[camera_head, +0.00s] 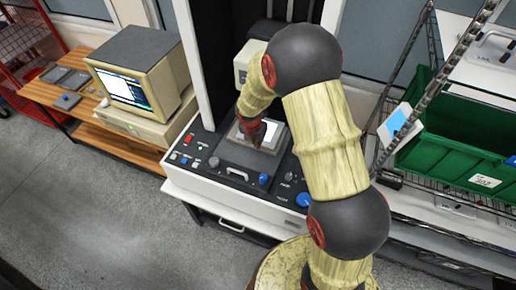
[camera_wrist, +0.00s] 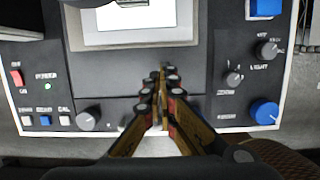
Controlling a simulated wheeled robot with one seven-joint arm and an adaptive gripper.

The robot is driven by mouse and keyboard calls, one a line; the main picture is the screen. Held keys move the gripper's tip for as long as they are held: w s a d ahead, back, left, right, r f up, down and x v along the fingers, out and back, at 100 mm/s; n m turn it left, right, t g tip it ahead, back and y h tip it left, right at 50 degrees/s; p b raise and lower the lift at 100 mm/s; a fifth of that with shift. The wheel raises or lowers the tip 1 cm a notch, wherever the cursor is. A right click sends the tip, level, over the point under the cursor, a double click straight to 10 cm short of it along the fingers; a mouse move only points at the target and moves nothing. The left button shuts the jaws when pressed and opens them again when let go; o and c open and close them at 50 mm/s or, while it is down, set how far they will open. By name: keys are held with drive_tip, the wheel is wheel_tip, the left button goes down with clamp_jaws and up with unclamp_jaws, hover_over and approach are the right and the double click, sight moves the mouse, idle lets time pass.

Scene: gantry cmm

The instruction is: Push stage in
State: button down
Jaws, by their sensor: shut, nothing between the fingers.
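The measuring machine (camera_head: 230,195) stands on a white bench, with a grey stage (camera_head: 238,152) in the middle of its black control deck. A pale plate (camera_head: 271,133) lies on the stage. In the wrist view the stage (camera_wrist: 105,70) fills the upper middle, with the white plate (camera_wrist: 135,18) at the top edge. My gripper (camera_head: 255,140) is over the stage, its fingers pointing at it. In the wrist view my gripper (camera_wrist: 161,75) is shut and empty, its tips over the stage's front part. I cannot tell whether the tips touch it. My arm hides part of the machine's right side.
Knobs and buttons flank the stage, including a blue knob (camera_wrist: 264,112) and a red switch (camera_wrist: 16,77). A computer monitor (camera_head: 138,75) stands on a wooden desk at left. A green bin (camera_head: 450,150) sits on a wire rack at right. The floor in front is clear.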

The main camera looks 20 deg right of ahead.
drive_tip(key=r, duration=0.2)
drive_tip(key=t+h+b, duration=0.1)
drive_tip(key=b, duration=1.1)
approach(269, 159)
drive_tip(key=s+a+r, duration=0.3)
drive_tip(key=s+a, duration=0.1)
drive_tip(key=b+x, duration=0.2)
drive_tip(key=x, duration=0.8)
drive_tip(key=shift+d+b, duration=0.1)
drive_tip(key=shift+b, duration=0.25)
drive_tip(key=shift+w+d+r, duration=0.1)
drive_tip(key=shift+w+d, duration=1.1)
drive_tip(key=shift+w, duration=0.05)
drive_tip(key=shift+w+d, duration=0.2)
drive_tip(key=shift+w, duration=0.05)
drive_tip(key=shift+r, duration=0.1)
